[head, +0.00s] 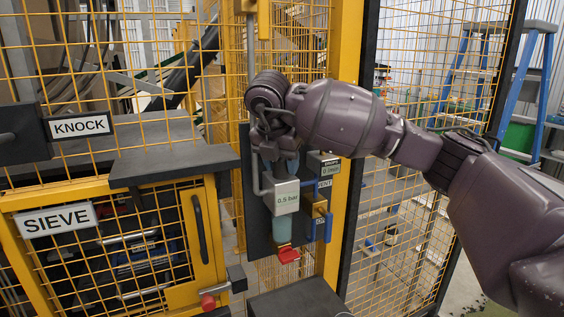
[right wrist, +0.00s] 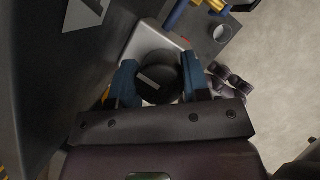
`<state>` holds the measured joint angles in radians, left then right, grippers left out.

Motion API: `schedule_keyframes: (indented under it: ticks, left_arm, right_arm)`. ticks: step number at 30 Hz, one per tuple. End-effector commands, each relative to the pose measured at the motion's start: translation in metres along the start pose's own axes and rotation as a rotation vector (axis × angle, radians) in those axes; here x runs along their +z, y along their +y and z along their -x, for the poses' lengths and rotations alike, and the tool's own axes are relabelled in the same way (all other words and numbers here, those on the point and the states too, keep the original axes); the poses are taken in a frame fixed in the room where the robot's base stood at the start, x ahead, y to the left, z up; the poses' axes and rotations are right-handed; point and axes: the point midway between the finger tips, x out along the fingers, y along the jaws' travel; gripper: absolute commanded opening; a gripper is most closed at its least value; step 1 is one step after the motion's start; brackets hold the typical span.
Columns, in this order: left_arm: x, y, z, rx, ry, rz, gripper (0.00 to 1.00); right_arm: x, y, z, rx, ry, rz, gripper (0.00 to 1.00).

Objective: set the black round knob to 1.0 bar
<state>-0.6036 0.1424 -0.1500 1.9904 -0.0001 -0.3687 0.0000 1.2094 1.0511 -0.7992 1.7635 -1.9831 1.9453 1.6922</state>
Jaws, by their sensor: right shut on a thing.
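The regulator (head: 286,197) is a pale grey block on a dark panel, and its face reads 0.5 bar. My right gripper (head: 281,166) comes down on it from above. In the right wrist view, the blue fingers of my right gripper (right wrist: 160,82) are shut on the black round knob (right wrist: 166,71), one on each side. A pale bar mark shows on the knob's top. In the head view, the hand and fingers hide the knob. My left gripper is not in view.
A blue-handled valve (head: 319,212) stands close to the right of the regulator. A red part (head: 288,255) sits below it. A yellow post (head: 345,130) and mesh fencing (head: 405,215) stand on the right. The SIEVE cabinet (head: 55,219) is on the left.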

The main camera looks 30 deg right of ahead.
Motion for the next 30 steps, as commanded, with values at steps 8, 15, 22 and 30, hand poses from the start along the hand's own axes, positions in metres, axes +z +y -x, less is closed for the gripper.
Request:
schedule_keyframes:
  ticks: [8, 15, 22, 30]
  left_arm:
    - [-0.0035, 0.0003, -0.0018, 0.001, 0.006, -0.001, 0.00]
    - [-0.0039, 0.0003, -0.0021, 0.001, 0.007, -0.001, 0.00]
    - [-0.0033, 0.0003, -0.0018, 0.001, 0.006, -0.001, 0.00]
    - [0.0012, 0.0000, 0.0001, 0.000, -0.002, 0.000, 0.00]
  right_arm:
    - [0.0007, 0.0002, 0.0015, 0.002, 0.000, -0.003, 0.20]
    - [0.0005, 0.0001, 0.0012, 0.001, 0.000, -0.002, 0.54]
    - [0.0002, 0.0000, 0.0005, 0.000, 0.000, -0.001, 0.54]
    - [0.0002, -0.0002, 0.0001, 0.011, 0.000, 0.025, 0.54]
